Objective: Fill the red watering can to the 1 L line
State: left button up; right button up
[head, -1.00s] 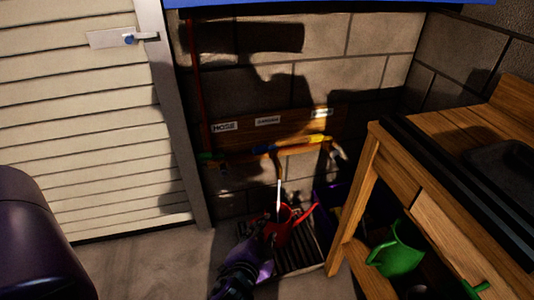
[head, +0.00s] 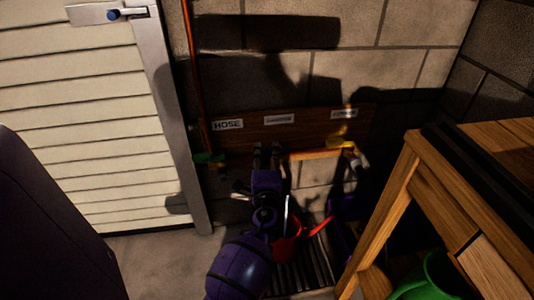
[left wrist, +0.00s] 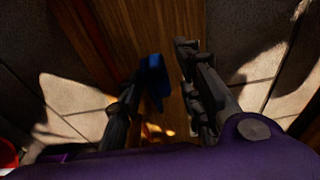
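The red watering can (head: 287,250) stands on the dark floor grate below the wall pipe, its spout pointing right. A thin pale vertical streak shows just above it; I cannot tell whether it is water. The can's level and 1 L line are not readable. My left gripper (head: 266,152) is raised in front of the wall pipe, hiding the middle tap in the head view. In the left wrist view the gripper (left wrist: 160,85) is open, with a blue tap handle (left wrist: 155,78) between its fingers, nearer the left one. Contact is unclear. My right gripper is out of view.
A green tap handle (head: 209,158) is at the pipe's left and a yellow one (head: 340,142) at its right. The board (head: 300,133) carries a HOSE label (head: 228,125). A wooden bench (head: 420,180) stands right, with a green can (head: 432,280) low beside it.

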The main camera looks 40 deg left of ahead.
pick_arm(q)
jog(key=shift+x, duration=0.85)
jog(key=c, duration=0.7)
grip_shut()
jog(key=shift+r, duration=0.1)
